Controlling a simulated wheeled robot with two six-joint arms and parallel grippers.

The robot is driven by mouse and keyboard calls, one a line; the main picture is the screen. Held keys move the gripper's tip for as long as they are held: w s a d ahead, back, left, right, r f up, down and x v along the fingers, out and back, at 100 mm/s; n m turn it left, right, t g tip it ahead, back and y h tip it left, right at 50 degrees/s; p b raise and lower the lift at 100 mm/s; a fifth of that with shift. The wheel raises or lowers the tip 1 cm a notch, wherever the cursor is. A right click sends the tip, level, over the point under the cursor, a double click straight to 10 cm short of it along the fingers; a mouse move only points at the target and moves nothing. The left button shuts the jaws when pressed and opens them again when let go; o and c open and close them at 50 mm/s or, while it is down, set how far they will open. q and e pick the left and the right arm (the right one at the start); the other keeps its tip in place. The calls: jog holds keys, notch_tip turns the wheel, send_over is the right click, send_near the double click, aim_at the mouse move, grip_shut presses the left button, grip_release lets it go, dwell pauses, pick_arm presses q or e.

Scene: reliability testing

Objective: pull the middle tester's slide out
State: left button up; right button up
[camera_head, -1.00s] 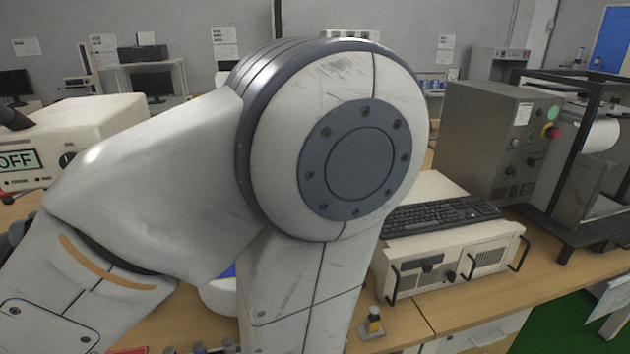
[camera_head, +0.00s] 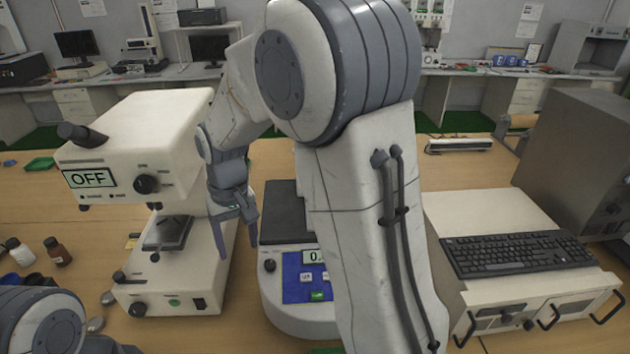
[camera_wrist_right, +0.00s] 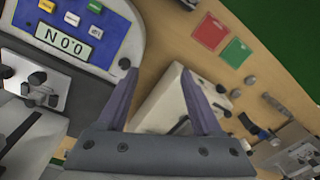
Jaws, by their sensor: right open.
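A white instrument with a blue panel and small display (camera_head: 310,262) stands mid-bench, partly hidden behind my right arm. It also shows at the upper left of the right wrist view (camera_wrist_right: 72,40). To its left stands a white tester with an OFF screen (camera_head: 185,130), with a dark stage (camera_head: 167,233) on its base. I cannot tell which is the middle tester, nor make out a slide for certain. My right gripper (camera_head: 239,250) points down between the two, fingers apart and empty. In the wrist view, its fingers (camera_wrist_right: 160,75) are spread. My left gripper is out of view.
A black keyboard (camera_head: 515,254) lies on a white case with handles at right, beside a grey cabinet (camera_head: 575,155). Small bottles (camera_head: 57,251) stand at left. Red (camera_wrist_right: 211,31) and green (camera_wrist_right: 235,52) pads lie on the bench in the wrist view.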

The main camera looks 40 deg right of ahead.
pick_arm(q)
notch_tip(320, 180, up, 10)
jog(key=p, duration=0.7)
pick_arm(e)
jog(key=w+d+r+m, duration=0.1)
jog(key=w+d+m, duration=0.25)
jog(key=d, duration=1.05)
jog(key=w+d+m, duration=0.2)
jog(key=d+m, duration=0.2)
jog(key=d, duration=1)
jog(key=f+b, duration=0.4)
jog(key=f, duration=0.1)
jog(key=f+b, duration=0.4)
jog(key=f, duration=0.2)
jog(key=shift+w+a+f+b, duration=0.1)
jog(key=shift+w+f+b, duration=0.1)
jog(key=shift+b, duration=0.15)
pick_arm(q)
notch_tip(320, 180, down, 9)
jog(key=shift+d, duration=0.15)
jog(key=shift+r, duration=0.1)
pick_arm(e)
grip_shut()
